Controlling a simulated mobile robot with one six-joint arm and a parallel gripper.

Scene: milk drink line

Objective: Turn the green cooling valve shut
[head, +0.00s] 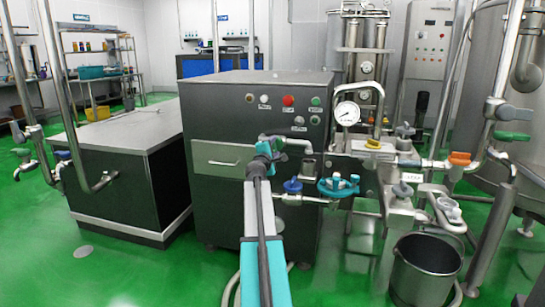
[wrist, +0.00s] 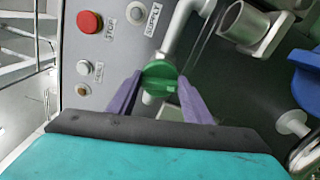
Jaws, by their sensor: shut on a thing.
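The green cooling valve (wrist: 160,77) shows in the wrist view as a round green knob at the end of a pale curved pipe. My gripper (wrist: 158,90) has one purple finger on each side of the knob and is shut on it. In the head view my gripper (head: 266,149) is at the front of the dark cabinet, beside a bent pipe (head: 292,143). There the knob is hidden behind my gripper. I cannot tell how far the valve is turned.
The dark cabinet (head: 215,120) carries a red button (head: 288,100) and several others. Right of my gripper are a blue valve handle (head: 293,186), a teal handwheel (head: 338,186) and a gauge (head: 347,113). A green lever (head: 512,136) and a bucket (head: 426,270) stand farther right.

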